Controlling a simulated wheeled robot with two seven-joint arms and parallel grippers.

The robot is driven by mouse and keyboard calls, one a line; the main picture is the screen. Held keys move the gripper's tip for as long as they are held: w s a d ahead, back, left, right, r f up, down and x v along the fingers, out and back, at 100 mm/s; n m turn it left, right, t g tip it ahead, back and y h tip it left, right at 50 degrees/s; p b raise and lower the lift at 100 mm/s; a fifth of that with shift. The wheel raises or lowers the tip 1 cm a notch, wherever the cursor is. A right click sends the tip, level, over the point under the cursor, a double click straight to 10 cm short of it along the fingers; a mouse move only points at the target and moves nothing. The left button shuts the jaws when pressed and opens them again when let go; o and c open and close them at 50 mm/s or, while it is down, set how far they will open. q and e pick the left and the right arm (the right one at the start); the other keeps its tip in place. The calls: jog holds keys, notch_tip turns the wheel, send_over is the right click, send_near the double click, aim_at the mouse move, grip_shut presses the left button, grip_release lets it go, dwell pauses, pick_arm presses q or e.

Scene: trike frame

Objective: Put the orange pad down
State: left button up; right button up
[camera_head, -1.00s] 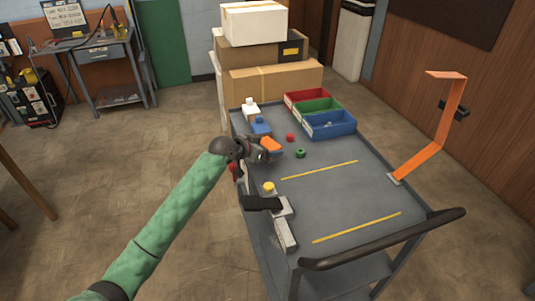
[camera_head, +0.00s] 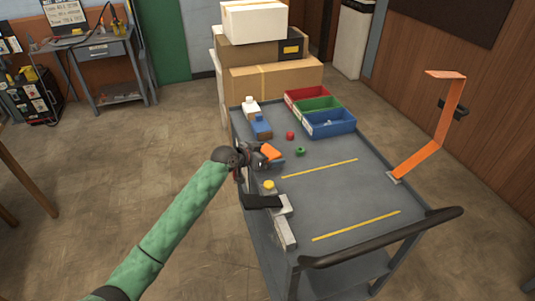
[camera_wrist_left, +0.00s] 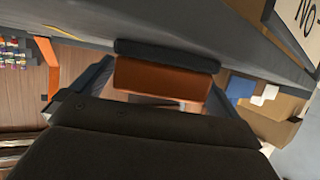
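The orange pad (camera_head: 270,152) is over the left part of the grey cart top, between the fingers of my left gripper (camera_head: 266,156). In the left wrist view the orange pad (camera_wrist_left: 160,78) spans between the two blue-grey fingers of my left gripper (camera_wrist_left: 162,95), with a dark strip along its far side. The gripper looks shut on it. Whether the pad touches the cart top is hard to tell. My right gripper is not in view.
The cart top (camera_head: 350,190) has open room in the middle, with yellow lines. Red, green and blue bins (camera_head: 330,123) stand at the back. A red piece (camera_head: 290,135) and green ring (camera_head: 300,151) lie nearby. A bent orange frame (camera_head: 440,130) stands right; grey blocks (camera_head: 284,230) sit front left.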

pick_arm(q)
jog(key=shift+r, duration=0.2)
jog(key=shift+s+a, duration=0.2)
jog(key=shift+a, duration=0.05)
jog(key=b+v, duration=0.2)
jog(key=v, duration=0.9)
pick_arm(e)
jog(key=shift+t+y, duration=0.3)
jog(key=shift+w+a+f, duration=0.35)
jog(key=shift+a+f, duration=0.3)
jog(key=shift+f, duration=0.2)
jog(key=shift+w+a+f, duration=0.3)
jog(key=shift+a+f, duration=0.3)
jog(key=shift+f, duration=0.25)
pick_arm(q)
jog(key=shift+s+a+r, duration=0.1)
jog(key=shift+a, duration=0.05)
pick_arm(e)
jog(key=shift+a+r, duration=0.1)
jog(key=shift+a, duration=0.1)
